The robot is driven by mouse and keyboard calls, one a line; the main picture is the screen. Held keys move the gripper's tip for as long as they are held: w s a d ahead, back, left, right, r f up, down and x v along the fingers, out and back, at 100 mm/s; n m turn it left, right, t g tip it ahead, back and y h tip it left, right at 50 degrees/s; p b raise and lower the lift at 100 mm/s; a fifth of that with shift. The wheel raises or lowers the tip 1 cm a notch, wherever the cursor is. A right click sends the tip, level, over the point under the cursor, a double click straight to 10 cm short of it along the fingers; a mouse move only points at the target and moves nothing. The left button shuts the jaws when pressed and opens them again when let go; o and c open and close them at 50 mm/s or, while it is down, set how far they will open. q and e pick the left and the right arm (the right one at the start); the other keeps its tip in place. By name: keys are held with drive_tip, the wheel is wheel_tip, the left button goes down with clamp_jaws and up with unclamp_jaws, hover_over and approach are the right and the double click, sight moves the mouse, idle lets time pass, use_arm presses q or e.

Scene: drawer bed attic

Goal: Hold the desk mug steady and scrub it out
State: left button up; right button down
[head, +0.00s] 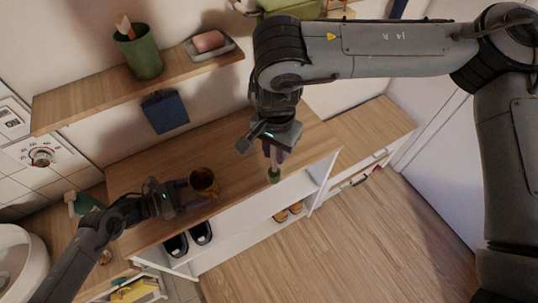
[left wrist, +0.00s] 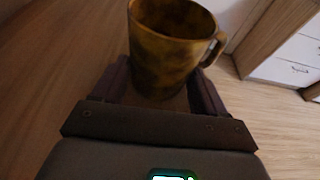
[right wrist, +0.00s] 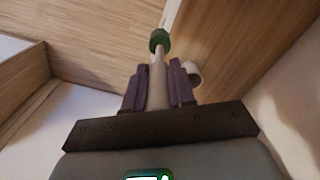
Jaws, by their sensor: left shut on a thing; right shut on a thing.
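A brown mottled mug (head: 204,181) is upright over the wooden cabinet top, its mouth open upward. My left gripper (head: 186,190) is shut on its body; the left wrist view shows the mug (left wrist: 172,45) between the fingers, handle to the right. I cannot tell whether its base touches the wood. My right gripper (head: 273,148) is shut on the pale handle of a brush (right wrist: 158,88). The brush's green part (head: 273,175) points down near the cabinet's front edge, right of the mug and apart from it. The mug's inner bottom is hidden.
The wooden cabinet top (head: 235,150) is otherwise mostly clear. Above it, a shelf (head: 85,103) bears a green cup (head: 140,55) and a soap dish (head: 212,50) with pink soap. A blue box (head: 165,111) hangs on the wall. Dark shoes (head: 201,232) stand below.

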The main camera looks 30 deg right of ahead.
drive_tip(key=w+a+r+m, duration=0.2)
drive_tip(key=w+a+m, duration=0.3)
drive_tip(key=a+m, duration=0.3)
drive_tip(key=w+a+r+m, duration=0.3)
drive_tip(key=w+a+m, duration=0.2)
drive_tip(key=a+m, duration=0.3)
drive_tip(key=shift+w+a, duration=0.2)
drive_tip(key=shift+a, duration=0.6)
drive_tip(key=shift+f, duration=0.1)
wheel_tip(320, 180, down, 9)
drive_tip(key=shift+f, duration=0.15)
idle(0.4)
drive_tip(key=shift+s, duration=0.15)
